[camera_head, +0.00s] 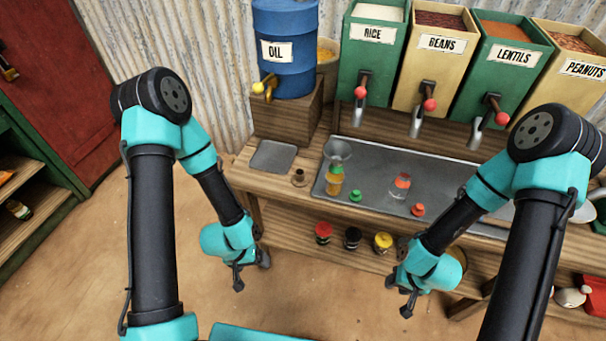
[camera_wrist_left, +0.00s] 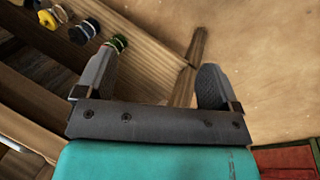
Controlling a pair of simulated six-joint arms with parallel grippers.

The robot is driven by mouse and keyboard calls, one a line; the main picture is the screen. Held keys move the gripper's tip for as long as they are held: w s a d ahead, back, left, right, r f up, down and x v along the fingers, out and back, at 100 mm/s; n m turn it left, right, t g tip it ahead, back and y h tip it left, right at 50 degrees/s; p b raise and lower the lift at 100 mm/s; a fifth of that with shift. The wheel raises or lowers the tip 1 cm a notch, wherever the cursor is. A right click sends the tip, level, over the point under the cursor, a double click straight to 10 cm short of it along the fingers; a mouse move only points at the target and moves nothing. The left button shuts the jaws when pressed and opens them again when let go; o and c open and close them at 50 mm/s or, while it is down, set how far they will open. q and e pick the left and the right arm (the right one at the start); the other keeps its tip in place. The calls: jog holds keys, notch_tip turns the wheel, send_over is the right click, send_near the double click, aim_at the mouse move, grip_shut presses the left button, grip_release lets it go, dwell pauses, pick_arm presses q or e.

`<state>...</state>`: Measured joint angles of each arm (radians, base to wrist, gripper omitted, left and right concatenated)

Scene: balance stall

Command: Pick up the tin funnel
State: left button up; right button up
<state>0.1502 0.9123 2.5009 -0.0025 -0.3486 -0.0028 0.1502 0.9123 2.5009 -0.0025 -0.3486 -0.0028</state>
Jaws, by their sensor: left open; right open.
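The grey tin funnel (camera_head: 337,150) sits mouth up on top of a small bottle with yellow-orange contents (camera_head: 335,179), at the left end of the metal tray. My left gripper (camera_head: 251,272) is open and empty, low in front of the bench, below and to the left of the funnel. Its two fingers stand apart in the left wrist view (camera_wrist_left: 152,85), with nothing between them; the funnel is not in that view. My right gripper (camera_head: 399,295) is open and empty, low in front of the bench, to the right.
The metal tray (camera_head: 460,200) also holds another bottle (camera_head: 400,186), a green cap (camera_head: 355,196) and a red cap (camera_head: 417,210). A blue oil drum (camera_head: 285,70) and labelled dispensers with spouts stand behind. Several jars stand on the lower shelf. The floor in front is clear.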

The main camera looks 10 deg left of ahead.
pick_arm(q)
jog(key=shift+o, duration=0.3)
jog(key=shift+o, duration=0.9)
jog(key=shift+w, duration=0.1)
